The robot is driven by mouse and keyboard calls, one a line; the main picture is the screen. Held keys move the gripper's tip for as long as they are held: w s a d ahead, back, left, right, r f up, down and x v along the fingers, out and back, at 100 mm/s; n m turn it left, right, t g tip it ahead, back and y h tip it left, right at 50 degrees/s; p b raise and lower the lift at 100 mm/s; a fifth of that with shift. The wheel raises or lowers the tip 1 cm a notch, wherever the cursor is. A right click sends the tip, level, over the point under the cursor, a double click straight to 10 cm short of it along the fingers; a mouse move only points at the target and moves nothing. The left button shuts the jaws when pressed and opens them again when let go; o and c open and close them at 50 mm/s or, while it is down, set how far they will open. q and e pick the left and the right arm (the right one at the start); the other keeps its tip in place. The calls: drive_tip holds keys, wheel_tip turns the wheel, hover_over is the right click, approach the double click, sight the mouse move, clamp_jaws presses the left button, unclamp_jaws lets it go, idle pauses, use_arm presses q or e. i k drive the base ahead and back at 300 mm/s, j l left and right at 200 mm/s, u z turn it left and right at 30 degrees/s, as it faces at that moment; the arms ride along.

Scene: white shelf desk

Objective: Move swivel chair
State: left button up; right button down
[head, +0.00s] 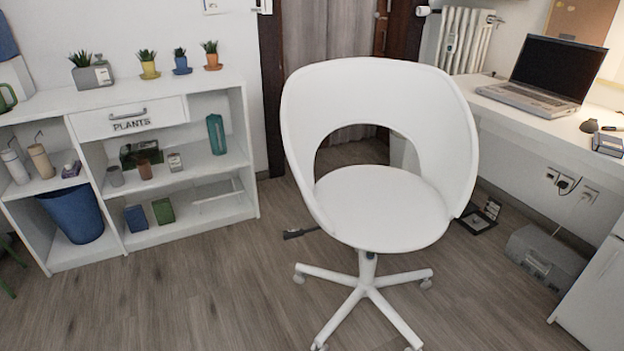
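The white swivel chair (385,205) stands upright on the wooden floor, a little right of the middle in the head view. Its curved backrest (380,85) has a large opening and is at the far side of the seat. A dark lever (298,233) sticks out at the left under the seat. The white star base (366,290) has casters; its lowest parts reach the bottom edge of the picture. Neither of my grippers shows in this view.
A white desk (520,112) with a laptop (545,80) stands at the right, and a grey box (545,258) lies on the floor beneath it. A white shelf (190,215) stands at the left. A doorway is behind the chair. Floor (190,300) at the front left is clear.

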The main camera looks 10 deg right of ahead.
sight(365, 286)
drive_tip(key=i+j+u, duration=0.15)
drive_tip(key=j+u, duration=0.2)
drive_tip(key=i+j+u, duration=0.2)
drive_tip(key=u, duration=0.15)
drive_tip(key=i+j+u, duration=0.35)
drive_tip(key=i+j+z, duration=0.15)
drive_tip(key=i+z, duration=0.2)
drive_tip(key=i, duration=0.2)
drive_tip(key=i+j+z, duration=0.4)
drive_tip(key=i+z, duration=0.2)
drive_tip(key=z, duration=0.2)
drive_tip(key=i+z, duration=0.15)
drive_tip(key=z, duration=0.25)
drive_tip(key=i+j+z, duration=0.15)
drive_tip(key=z, duration=0.25)
drive_tip(key=i+j+z, duration=0.15)
drive_tip(key=z, duration=0.2)
drive_tip(key=i+j+z, duration=0.15)
drive_tip(key=z, duration=0.35)
drive_tip(key=i+j+z, duration=0.15)
drive_tip(key=z, duration=0.3)
drive_tip(key=i+j+z, duration=0.1)
drive_tip(key=j+z, duration=0.25)
drive_tip(key=z, duration=0.15)
